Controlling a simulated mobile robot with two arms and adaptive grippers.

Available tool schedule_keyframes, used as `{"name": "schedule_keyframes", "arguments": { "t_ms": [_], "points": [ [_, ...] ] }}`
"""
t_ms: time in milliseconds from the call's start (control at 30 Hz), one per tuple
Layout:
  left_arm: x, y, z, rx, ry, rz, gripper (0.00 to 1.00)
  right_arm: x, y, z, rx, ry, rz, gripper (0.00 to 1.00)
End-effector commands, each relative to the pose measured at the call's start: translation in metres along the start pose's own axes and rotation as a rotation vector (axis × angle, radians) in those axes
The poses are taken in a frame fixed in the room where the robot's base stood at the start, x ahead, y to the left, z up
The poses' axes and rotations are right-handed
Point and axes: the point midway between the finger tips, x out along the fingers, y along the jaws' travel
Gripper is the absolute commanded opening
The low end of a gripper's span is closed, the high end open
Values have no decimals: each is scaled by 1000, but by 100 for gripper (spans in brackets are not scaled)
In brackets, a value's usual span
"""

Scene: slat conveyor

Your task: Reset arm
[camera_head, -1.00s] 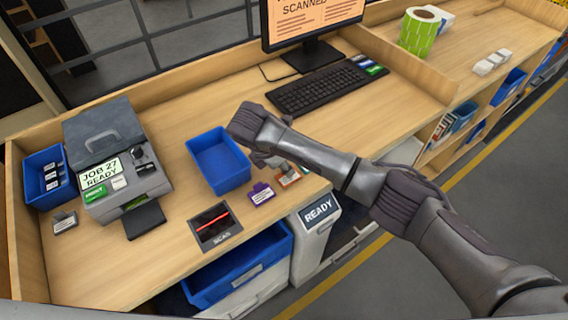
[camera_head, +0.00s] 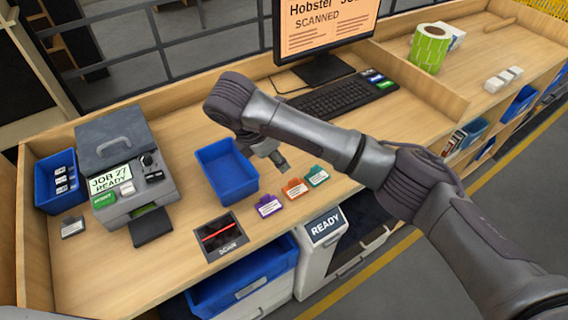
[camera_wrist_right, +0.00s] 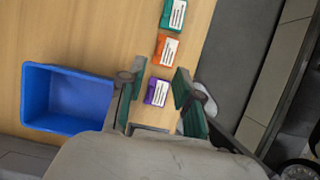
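My right gripper (camera_head: 277,158) is above the desk, just right of the blue bin (camera_head: 228,172) and beyond the row of tags. In the right wrist view its two green-padded fingers (camera_wrist_right: 158,98) stand apart with nothing held between them. A purple tag (camera_head: 268,205), an orange tag (camera_head: 294,187) and a green tag (camera_head: 316,176) lie in a row near the desk's front edge. The purple tag (camera_wrist_right: 157,92) appears between the fingers in the wrist view, down on the desk. My left gripper is not in view.
A printer (camera_head: 124,172) and a small blue bin (camera_head: 60,181) stand at the left. A scan pad (camera_head: 220,236) lies near the front edge. A keyboard (camera_head: 330,97) and monitor (camera_head: 322,30) are behind the arm. A desk divider (camera_head: 425,84) stands to the right.

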Motion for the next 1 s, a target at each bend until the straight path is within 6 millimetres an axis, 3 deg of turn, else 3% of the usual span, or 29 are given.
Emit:
{"name": "schedule_keyframes", "arguments": {
  "t_ms": [167, 700, 833, 1000],
  "points": [
    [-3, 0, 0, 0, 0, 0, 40, -10, 0, 0, 0, 0, -1, 34],
    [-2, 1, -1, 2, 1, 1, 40, -8, -2, -4, 4, 12, 0, 34],
    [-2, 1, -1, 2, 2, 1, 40, 4, -11, -30, 49, 105, 20, 34],
    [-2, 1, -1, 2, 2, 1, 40, 26, -38, -82, 256, 355, 53, 34]
  ]
}}
